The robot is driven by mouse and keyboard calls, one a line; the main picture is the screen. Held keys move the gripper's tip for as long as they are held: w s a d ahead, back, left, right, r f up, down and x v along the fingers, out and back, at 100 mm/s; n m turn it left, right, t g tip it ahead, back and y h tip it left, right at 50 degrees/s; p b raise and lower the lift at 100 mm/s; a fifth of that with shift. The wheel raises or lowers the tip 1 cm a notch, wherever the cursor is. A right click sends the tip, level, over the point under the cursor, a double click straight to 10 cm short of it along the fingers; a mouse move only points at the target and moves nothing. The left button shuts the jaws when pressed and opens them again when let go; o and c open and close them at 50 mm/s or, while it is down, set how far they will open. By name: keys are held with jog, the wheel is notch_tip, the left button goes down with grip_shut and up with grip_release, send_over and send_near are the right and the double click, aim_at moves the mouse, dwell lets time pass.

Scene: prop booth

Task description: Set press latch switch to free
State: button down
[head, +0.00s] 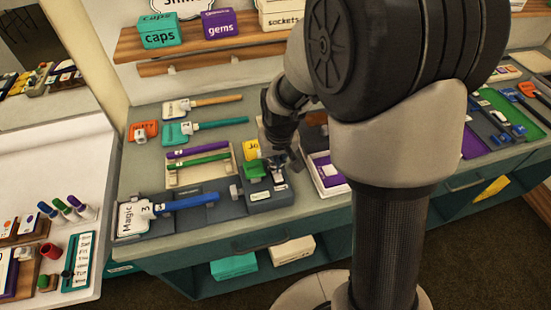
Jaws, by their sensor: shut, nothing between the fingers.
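A dark grey device (262,203) stands near the counter's front edge, with a green part (255,170) on top and small pale labels on its front. It may be the press latch; its switch and the lettering are too small to make out. My gripper (280,160) points down just above and behind the device's right side. Its fingers are dark and shut, with nothing seen between them. I cannot tell whether they touch the device. My arm hides the counter behind and to the right of it.
A blue-handled tool with a white "Magic" head (133,216) lies in a grey holder to the left. A tray (184,181) with purple and green sticks sits behind. A white box (330,183) with purple contents stands close on the right.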

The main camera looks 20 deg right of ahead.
jog(key=shift+s, duration=0.2)
jog(key=shift+s+r, duration=0.3)
jog(key=shift+s, duration=0.3)
jog(key=r+p, duration=0.1)
jog(key=r, duration=0.1)
jog(key=r+p, duration=0.1)
jog(key=p, duration=0.1)
jog(key=r+p, duration=0.1)
jog(key=r, duration=0.1)
jog(key=shift+w+r+p, duration=0.3)
jog(key=shift+r, duration=0.05)
jog(key=w+p+v, duration=0.1)
jog(key=p+v, duration=0.1)
jog(key=v, duration=0.5)
send_over(278, 175)
jog(key=shift+s+r, duration=0.15)
jog(key=shift+r, duration=0.55)
